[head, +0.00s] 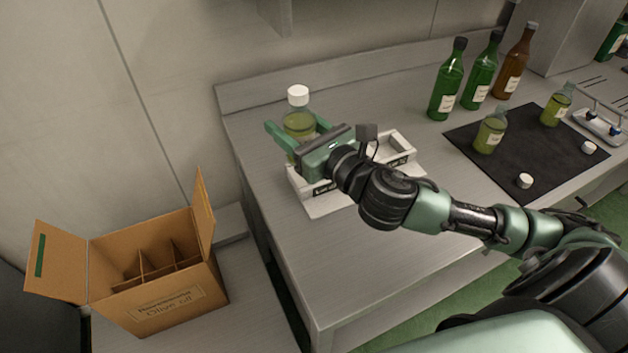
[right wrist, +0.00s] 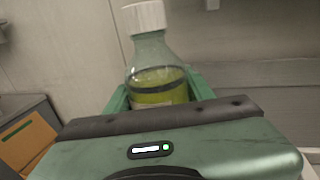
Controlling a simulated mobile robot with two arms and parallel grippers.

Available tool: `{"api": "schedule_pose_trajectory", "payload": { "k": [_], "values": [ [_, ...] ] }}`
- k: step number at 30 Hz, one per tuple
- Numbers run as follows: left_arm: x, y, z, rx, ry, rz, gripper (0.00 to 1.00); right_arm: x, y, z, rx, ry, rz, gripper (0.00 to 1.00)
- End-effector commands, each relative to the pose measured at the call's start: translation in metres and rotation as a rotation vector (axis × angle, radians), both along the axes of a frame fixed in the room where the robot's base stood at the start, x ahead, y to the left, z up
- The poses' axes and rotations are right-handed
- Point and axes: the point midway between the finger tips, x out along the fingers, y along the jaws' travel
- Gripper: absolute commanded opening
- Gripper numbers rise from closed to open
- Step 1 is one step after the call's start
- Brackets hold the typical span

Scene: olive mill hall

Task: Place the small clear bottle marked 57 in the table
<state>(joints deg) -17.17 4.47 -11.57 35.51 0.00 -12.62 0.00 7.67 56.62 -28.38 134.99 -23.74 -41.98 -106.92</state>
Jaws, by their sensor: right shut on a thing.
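A small clear bottle (head: 299,123) with a white cap and yellow-green liquid is held upright between the fingers of my right gripper (head: 298,134). The bottle also shows in the right wrist view (right wrist: 158,82), with a dark band around it. No number can be read on it. It is over the left part of a white rack (head: 325,205) with small dark labels on the metal table (head: 400,235). The gripper hides the bottle's base and much of the rack, so I cannot tell whether the bottle touches the rack. My left gripper is not in view.
An open cardboard box (head: 195,298) with dividers stands at the lower left. A dark mat (head: 535,150) holds two small uncapped bottles (head: 490,131) (head: 556,105) and white caps (head: 524,180). Green bottles (head: 447,85) and a brown one (head: 514,65) stand behind. The table's front left is clear.

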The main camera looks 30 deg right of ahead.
Motion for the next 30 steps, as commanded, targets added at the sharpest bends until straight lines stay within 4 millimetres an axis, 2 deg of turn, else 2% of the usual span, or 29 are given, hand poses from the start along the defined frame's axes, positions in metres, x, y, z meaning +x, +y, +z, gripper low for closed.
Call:
{"api": "schedule_pose_trajectory", "payload": {
  "k": [1,6,9,11,14,24,30],
  "values": [
    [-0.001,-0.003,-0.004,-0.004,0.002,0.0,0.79,0.013,-0.011,0.019,-0.009,-0.016,-0.006,0.0],
    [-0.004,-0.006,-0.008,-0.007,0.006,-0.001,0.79,0.034,-0.041,0.059,-0.003,-0.011,-0.039,0.0],
    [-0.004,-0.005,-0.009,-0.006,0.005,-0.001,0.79,0.038,-0.052,0.071,0.0,-0.006,-0.054,0.0],
    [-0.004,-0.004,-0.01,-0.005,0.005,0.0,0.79,0.039,-0.055,0.07,0.003,-0.002,-0.059,0.0],
    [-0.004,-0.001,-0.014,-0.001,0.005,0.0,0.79,0.04,-0.056,0.056,0.006,0.004,-0.061,0.0],
    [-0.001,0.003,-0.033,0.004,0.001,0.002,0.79,0.039,-0.055,-0.035,0.01,0.005,-0.061,0.0],
    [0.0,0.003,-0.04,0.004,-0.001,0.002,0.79,0.039,-0.056,-0.072,0.008,0.001,-0.062,0.0]
  ]
}}
